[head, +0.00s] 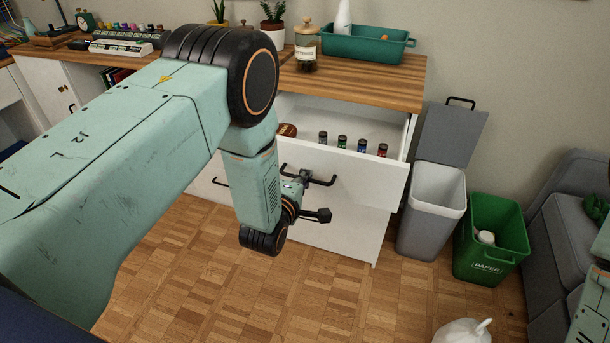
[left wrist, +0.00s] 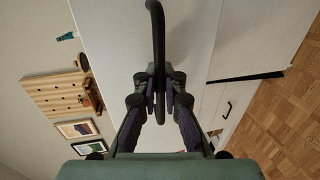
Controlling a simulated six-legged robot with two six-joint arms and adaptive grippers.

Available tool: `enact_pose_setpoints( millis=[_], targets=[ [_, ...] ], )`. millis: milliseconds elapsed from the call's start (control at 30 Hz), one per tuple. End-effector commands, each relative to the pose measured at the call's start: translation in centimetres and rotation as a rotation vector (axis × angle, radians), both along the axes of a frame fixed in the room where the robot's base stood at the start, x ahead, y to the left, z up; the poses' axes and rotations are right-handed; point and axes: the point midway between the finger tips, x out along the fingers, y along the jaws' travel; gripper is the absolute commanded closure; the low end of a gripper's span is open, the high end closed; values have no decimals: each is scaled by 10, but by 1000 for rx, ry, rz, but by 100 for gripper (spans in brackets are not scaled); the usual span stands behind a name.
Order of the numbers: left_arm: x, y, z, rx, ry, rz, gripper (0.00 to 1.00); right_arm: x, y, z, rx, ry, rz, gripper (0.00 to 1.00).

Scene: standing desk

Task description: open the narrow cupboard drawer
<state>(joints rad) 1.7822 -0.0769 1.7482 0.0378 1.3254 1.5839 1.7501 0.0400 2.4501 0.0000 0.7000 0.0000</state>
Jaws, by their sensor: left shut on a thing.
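The white drawer (head: 365,178) at the top of the cupboard stands pulled out, and its inside shows. Several small dark bottles with coloured labels and a round brown thing lie in it. My left gripper (head: 304,180) is at the drawer front, shut on its dark bar handle (head: 323,181). In the left wrist view the handle (left wrist: 158,28) runs between the fingers of my left gripper (left wrist: 157,80), in front of the pale drawer front (left wrist: 112,38). My left arm hides the left part of the drawer in the head view. My right gripper is out of view.
A jar (head: 306,52) and a green tray (head: 352,48) stand on the wooden top (head: 388,80). A grey bin (head: 433,208) with its lid up and a green paper bin (head: 488,245) stand right of the cupboard. The parquet floor (head: 250,300) in front is mostly clear; a white bag (head: 462,332) lies there.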

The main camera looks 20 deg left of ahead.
Motion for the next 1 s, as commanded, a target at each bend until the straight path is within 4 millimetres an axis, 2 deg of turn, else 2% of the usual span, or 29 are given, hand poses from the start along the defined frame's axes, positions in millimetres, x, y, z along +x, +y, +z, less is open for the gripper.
enact_pose_setpoints(
  millis=[467, 500, 600, 1000],
  targets=[
    [1, 0, 3, 0, -10, 1, 100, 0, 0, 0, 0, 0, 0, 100],
    [1, 0, 4, 0, -10, 1, 91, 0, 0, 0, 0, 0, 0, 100],
    [1, 0, 3, 0, -9, 1, 82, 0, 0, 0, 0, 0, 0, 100],
    [-7, 0, 3, 0, -4, 0, 82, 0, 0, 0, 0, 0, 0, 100]
  ],
)
